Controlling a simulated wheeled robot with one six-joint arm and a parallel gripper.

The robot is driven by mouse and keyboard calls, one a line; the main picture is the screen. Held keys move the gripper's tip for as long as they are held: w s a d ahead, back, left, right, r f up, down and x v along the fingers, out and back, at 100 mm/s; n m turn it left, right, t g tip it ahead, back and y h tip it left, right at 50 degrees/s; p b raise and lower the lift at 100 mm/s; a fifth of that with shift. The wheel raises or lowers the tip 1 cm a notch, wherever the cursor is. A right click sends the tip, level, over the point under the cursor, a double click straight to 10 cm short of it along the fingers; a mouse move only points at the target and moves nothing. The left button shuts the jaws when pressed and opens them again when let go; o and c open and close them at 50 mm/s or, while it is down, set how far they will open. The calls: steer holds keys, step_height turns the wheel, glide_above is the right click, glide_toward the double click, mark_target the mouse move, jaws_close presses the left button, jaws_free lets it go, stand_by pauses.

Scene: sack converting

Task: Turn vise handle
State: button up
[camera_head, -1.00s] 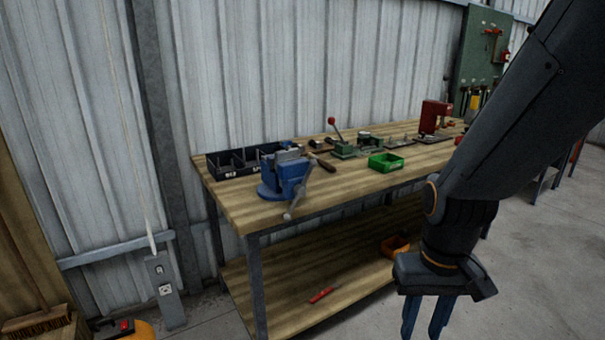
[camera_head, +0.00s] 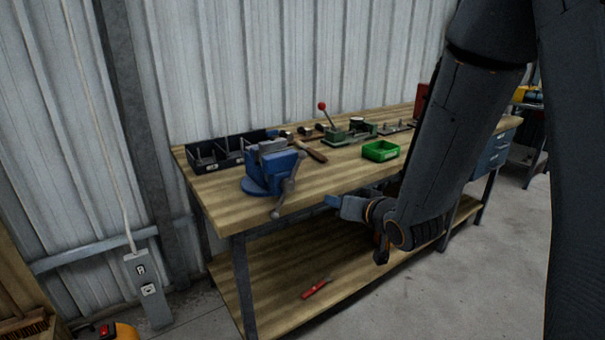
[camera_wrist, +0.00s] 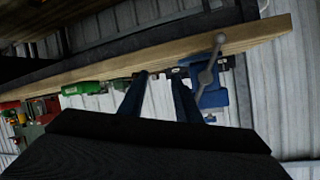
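The blue vise (camera_head: 270,170) is mounted on the near left corner of the wooden workbench (camera_head: 235,205). Its grey handle (camera_head: 287,190) is a slanted bar with rounded ends, hanging at the vise's front, past the bench edge. In the wrist view the vise (camera_wrist: 213,97) and the handle (camera_wrist: 211,66) are right of my fingers. My gripper (camera_head: 336,202) is in front of the bench edge, to the right of the handle and apart from it, with its blue fingers pointing left. In the wrist view my gripper (camera_wrist: 158,74) has its two fingers spread with nothing between them.
On the bench are a black divided bin (camera_head: 228,158), a hammer (camera_head: 310,150), a green press with a red-knobbed lever (camera_head: 348,132) and a green tray (camera_head: 381,151). A red-handled tool (camera_head: 316,288) lies on the lower shelf. The floor in front is clear.

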mark_target(298, 169)
steer(key=w+a+r+y, duration=0.1)
steer(key=w+a, duration=0.1)
steer(key=a, duration=0.1)
steer(key=w+a+r+t+y, duration=0.1)
steer(key=w+a+r+y, duration=0.1)
steer(key=a, duration=0.1)
steer(key=w+a+r+t+y+p, duration=0.1)
steer(key=w+a+r, duration=0.1)
steer(key=a, duration=0.1)
steer(key=shift+w+a+r+y, duration=0.1)
steer(key=shift+w+a+y, duration=0.05)
steer(key=shift+a+y, duration=0.2)
jaws_close()
